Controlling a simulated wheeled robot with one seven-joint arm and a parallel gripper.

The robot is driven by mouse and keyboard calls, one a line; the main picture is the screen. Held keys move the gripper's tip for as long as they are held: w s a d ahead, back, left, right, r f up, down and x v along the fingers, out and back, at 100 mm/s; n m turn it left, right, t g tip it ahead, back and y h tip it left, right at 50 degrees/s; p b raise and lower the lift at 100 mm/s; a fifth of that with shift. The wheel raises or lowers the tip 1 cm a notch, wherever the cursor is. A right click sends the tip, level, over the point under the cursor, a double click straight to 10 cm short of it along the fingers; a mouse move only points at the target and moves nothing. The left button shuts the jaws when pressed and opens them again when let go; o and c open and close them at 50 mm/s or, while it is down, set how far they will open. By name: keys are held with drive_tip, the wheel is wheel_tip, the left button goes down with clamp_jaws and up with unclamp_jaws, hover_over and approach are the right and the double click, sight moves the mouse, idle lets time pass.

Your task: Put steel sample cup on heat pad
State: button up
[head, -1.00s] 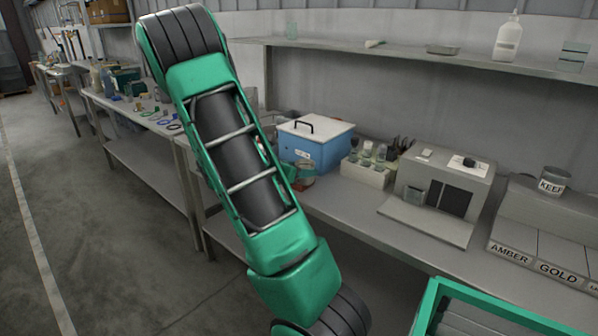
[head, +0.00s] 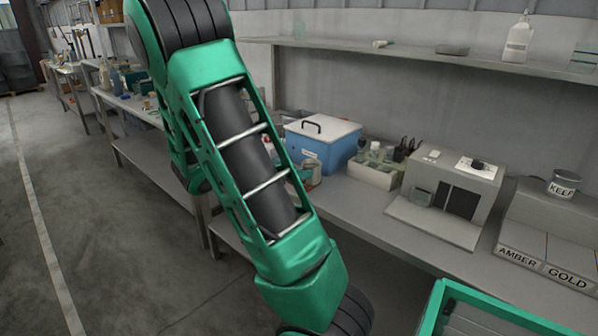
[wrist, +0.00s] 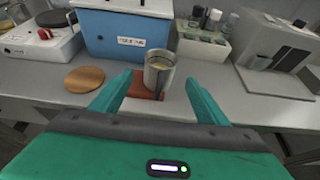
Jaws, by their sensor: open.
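In the wrist view a steel sample cup (wrist: 160,70) with pale contents stands upright near the bench's front edge. A reddish-brown square pad (wrist: 138,88) shows under and left of the cup; I cannot tell whether the cup rests fully on it. I cannot tell for sure whether this is the heat pad. My gripper (wrist: 157,78) is open, with one green finger on each side of the cup and gaps between.
A blue box (head: 320,148) with a pale lid stands behind the cup. A round wooden disc (wrist: 84,79) lies to its left, and a white hot-plate-like device (wrist: 42,38) stands farther left. A bottle rack (head: 372,172) and a grey instrument (head: 452,192) are at the right.

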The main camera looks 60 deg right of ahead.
drive_tip(key=s+a+m+y, duration=0.6)
drive_tip(key=s+a+m, duration=0.3)
drive_tip(key=a+m, duration=0.2)
drive_tip(key=s+a+m+t+y, duration=0.1)
drive_tip(key=s+a+m+y, duration=0.6)
drive_tip(key=a+m, duration=0.5)
drive_tip(key=s+a+r, duration=0.1)
drive_tip(key=s+a, duration=0.1)
drive_tip(key=a, duration=0.1)
drive_tip(key=shift+a+t+y, duration=0.3)
